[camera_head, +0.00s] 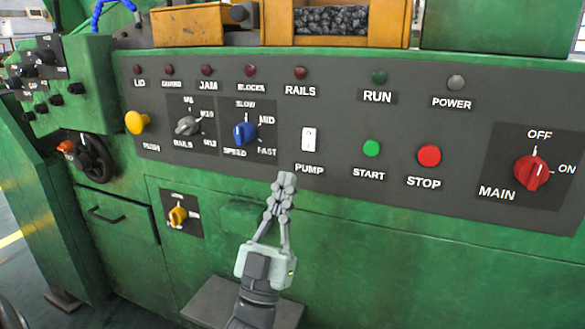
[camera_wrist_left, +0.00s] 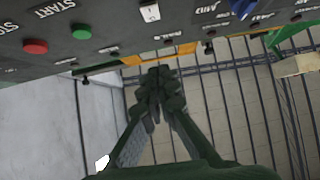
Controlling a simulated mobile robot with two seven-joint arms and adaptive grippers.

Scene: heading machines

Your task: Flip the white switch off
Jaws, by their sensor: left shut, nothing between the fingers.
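The white switch (camera_head: 309,139) is a small upright rocker on the dark control panel, above the PUMP label. It also shows in the left wrist view (camera_wrist_left: 150,13) near the top edge. My left gripper (camera_head: 286,181) is shut and empty, with its fingertips pointing up, just below and left of the PUMP label. In the head view the switch is not covered. In the left wrist view the closed fingers (camera_wrist_left: 156,84) are below the switch in the picture, apart from it. My right gripper is not in view.
Near the switch are a blue speed knob (camera_head: 244,133), a green START button (camera_head: 371,148) and a red STOP button (camera_head: 429,155). A red MAIN knob (camera_head: 531,170) is at the right. The green front below the panel is mostly bare.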

